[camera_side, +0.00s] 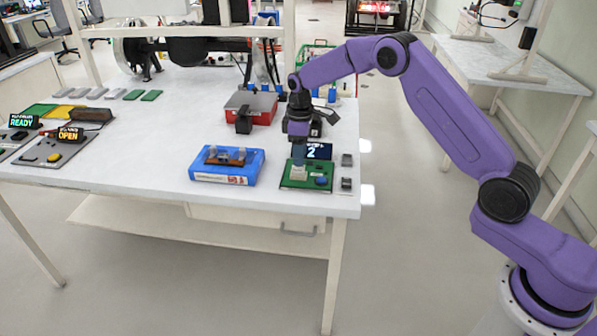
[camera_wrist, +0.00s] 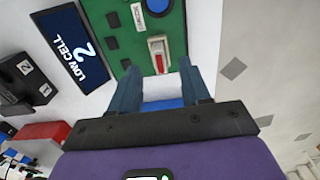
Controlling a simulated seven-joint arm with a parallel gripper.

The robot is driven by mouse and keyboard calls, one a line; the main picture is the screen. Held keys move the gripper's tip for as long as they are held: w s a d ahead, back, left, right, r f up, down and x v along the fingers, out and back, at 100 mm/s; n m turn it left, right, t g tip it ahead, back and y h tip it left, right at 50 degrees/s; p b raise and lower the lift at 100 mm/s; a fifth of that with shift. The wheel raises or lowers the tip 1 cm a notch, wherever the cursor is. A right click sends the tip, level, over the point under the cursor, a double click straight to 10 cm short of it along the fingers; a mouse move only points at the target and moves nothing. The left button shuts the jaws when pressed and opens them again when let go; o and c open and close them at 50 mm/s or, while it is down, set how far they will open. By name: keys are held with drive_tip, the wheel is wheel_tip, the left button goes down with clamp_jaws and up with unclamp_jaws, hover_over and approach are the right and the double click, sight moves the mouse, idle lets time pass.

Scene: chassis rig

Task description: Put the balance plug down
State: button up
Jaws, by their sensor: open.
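A small white connector with a red strip (camera_wrist: 157,46), which I take to be the balance plug, sits at the edge of the green board (camera_wrist: 118,22). In the side view a pale block (camera_side: 299,173) stands on the green board (camera_side: 293,184), just below my gripper (camera_side: 299,160). In the wrist view my gripper (camera_wrist: 162,82) has its two blue-grey fingers apart, with the connector just beyond the tips. Nothing shows clasped between the fingers. I cannot tell plug from socket, or whether the fingers touch it.
A lit display reading LOW CELL 2 (camera_wrist: 72,47) stands beside the board. A blue case (camera_side: 227,178) lies left of it, and a red box (camera_side: 252,106) stands behind. Small grey blocks (camera_side: 347,160) lie to the right, near the table's edge. The table's middle left is clear.

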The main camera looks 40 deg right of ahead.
sight(299, 171)
drive_tip(key=shift+w+a+f, duration=0.1)
drive_tip(key=shift+w+f, duration=0.05)
drive_tip(key=shift+f, duration=2.2)
clamp_jaws()
